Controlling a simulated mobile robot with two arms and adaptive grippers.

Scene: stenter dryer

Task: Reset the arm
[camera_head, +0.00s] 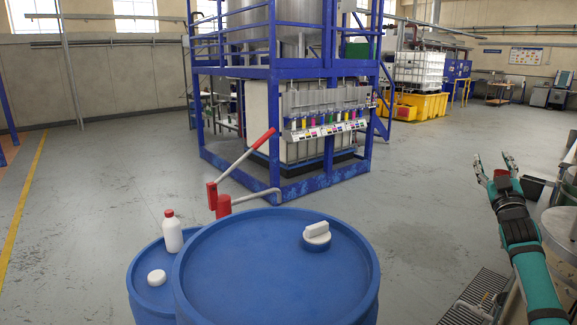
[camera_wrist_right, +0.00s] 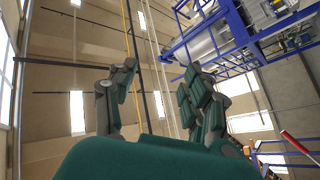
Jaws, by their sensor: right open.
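My right arm comes in from the lower right of the head view. Its gripper (camera_head: 494,164) is open and empty, raised above the floor on the right side. In the right wrist view the two fingers of the right gripper (camera_wrist_right: 160,100) stand apart with nothing between them, pointing up toward the wall and the blue frame. My left gripper is not in view.
A large blue drum (camera_head: 270,265) stands in front, with a white cap on top. A smaller blue drum (camera_head: 150,275) beside it carries a white bottle (camera_head: 172,232) with a red cap. A blue steel frame (camera_head: 285,75) stands behind. Open floor (camera_head: 420,190) lies right of the drum.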

